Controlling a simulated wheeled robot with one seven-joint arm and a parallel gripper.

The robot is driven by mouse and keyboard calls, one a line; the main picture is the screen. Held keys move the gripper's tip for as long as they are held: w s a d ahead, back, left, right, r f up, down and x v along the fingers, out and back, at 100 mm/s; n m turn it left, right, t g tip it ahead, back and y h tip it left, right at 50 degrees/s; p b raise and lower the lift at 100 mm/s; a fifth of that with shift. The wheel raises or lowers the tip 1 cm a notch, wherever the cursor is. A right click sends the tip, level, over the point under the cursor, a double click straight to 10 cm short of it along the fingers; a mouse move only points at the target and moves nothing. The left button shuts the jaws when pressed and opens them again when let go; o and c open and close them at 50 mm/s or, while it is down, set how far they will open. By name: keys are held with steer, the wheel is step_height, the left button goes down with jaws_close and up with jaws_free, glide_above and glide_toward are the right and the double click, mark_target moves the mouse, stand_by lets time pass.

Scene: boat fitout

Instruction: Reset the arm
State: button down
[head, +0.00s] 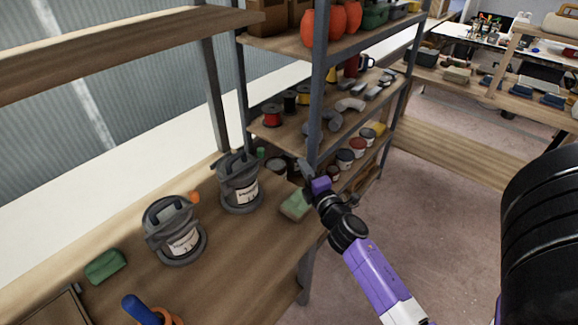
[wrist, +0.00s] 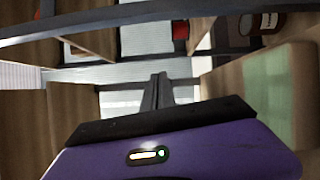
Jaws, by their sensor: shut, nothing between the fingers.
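My arm reaches from the lower right of the head view toward the shelf unit. My gripper (head: 305,168) is near the right end of the wooden workbench (head: 235,270), close to the shelf's front post. In the wrist view my gripper (wrist: 158,78) has its two dark fingers together, with nothing between them. A green and tan block (head: 296,205) lies on the bench just below and left of my gripper in the head view. A green and tan block face also shows large at the right of the wrist view (wrist: 275,100).
Two grey lidded canisters (head: 174,230) (head: 240,182) stand on the bench. A green block (head: 105,266) and a blue-handled tool (head: 140,310) lie at the left. The shelf post (head: 318,90) stands close to my gripper. Open floor (head: 440,220) lies to the right.

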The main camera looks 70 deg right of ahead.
steer(key=shift+s+d, duration=0.45)
steer(key=shift+s, duration=0.35)
steer(key=s+a+r+m+t+y, duration=0.1)
steer(key=a+r+m+t+y, duration=0.2)
steer(key=a, duration=0.9)
steer(key=a+r+m+t+y, duration=0.1)
steer(key=a+m+y, duration=0.25)
steer(key=a, duration=0.75)
steer(key=s+a+m+g+y, duration=0.1)
steer(key=s+a+m+y, duration=0.1)
steer(key=s+a, duration=0.5)
steer(key=s+a+r+m+g+y, duration=0.1)
steer(key=s+a+y, duration=0.3)
steer(key=s+a, duration=0.4)
steer(key=a+m, duration=0.1)
steer(key=a, duration=0.3)
steer(key=shift+s+a, duration=0.2)
steer(key=shift+a, duration=0.1)
